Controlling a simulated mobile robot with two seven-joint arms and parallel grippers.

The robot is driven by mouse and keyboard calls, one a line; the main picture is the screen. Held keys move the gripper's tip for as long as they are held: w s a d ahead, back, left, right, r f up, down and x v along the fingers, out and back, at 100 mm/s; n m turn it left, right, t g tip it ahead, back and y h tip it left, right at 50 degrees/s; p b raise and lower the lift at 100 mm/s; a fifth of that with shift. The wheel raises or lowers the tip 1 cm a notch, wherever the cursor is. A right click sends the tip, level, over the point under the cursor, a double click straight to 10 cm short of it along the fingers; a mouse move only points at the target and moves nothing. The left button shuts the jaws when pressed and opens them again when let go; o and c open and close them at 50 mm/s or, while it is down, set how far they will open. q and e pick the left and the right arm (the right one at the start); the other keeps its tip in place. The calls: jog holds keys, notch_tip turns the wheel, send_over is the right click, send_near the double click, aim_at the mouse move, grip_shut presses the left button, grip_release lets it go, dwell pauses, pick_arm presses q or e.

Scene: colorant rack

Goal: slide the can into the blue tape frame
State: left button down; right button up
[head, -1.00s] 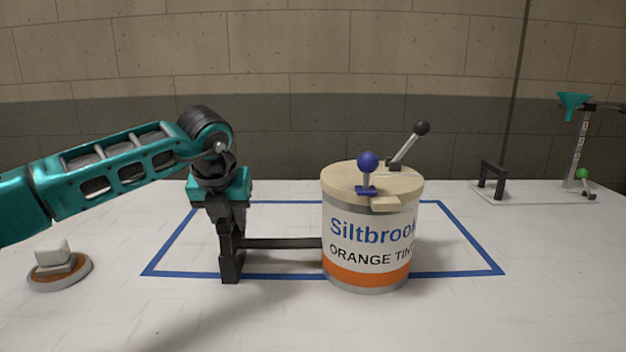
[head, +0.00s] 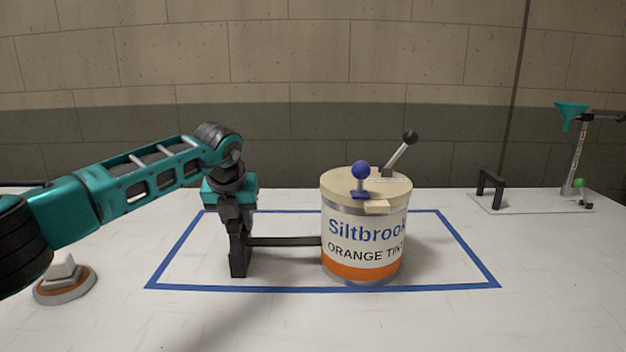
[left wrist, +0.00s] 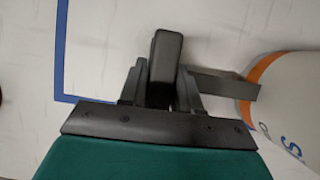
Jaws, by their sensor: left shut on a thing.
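The can (head: 366,238) is white with an orange band, a beige lid and the words "Siltbrook ORANGE TINT". It stands upright within the blue tape frame (head: 200,288), its base just behind the front tape line. A dark bar (head: 285,241) runs from its left side to a black upright grip (head: 238,260). My left gripper (head: 236,222) points down and is shut on this grip, left of the can. In the left wrist view the grip (left wrist: 165,65) sits between the fingers, and part of the can (left wrist: 290,90) shows at right. My right gripper is not in view.
The lid carries a blue-knobbed lever (head: 361,172) and a black-knobbed lever (head: 405,143). A round base with a white block (head: 64,284) lies at left, near my arm. A plate with a black handle (head: 490,190) and a teal funnel stand (head: 571,115) are at back right.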

pick_arm(q)
jog(key=shift+w, duration=0.45)
